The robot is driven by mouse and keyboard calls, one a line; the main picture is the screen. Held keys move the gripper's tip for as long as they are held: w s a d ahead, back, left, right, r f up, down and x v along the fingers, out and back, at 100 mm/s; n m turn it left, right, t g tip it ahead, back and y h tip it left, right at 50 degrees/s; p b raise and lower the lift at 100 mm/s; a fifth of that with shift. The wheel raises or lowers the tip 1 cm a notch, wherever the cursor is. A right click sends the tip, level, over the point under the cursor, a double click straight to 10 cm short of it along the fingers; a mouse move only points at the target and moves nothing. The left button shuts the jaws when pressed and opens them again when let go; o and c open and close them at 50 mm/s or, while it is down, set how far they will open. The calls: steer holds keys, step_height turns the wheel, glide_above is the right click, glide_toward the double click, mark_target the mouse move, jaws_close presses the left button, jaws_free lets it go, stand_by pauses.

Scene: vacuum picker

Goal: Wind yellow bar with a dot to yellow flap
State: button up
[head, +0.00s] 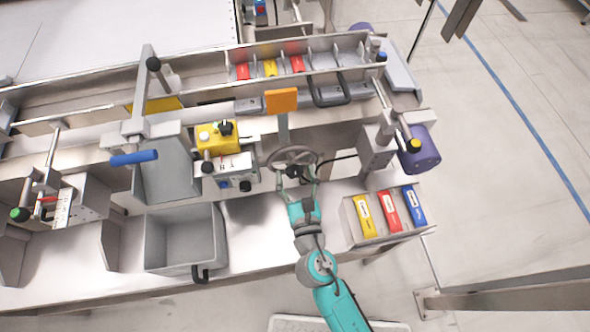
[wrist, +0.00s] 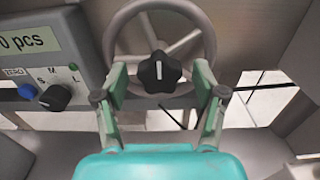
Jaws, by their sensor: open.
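A grey spoked handwheel (head: 273,158) stands at the front of the machine, below an upright orange plate (head: 281,100). In the wrist view the handwheel (wrist: 210,42) has a black star knob (wrist: 160,72) at its hub. My gripper (head: 297,177) is at the wheel's near side. In the wrist view my gripper (wrist: 161,88) is open, its two fingers either side of the knob and over the lower rim; contact is unclear. A yellow flap (head: 270,67) sits between red ones (head: 243,71) in the back channel. I cannot make out a dot on any yellow bar.
A yellow control box (head: 215,137) and a counter display (wrist: 28,42) are left of the wheel. A tray (head: 350,222) with yellow, red and blue packs is at right. A grey bin (head: 155,240) is at front left. A purple cylinder (head: 420,151) projects at right.

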steer(key=shift+w+a, duration=0.2)
steer(key=shift+w, duration=0.4)
steer(key=c, duration=1.1)
steer(key=shift+c, duration=0.2)
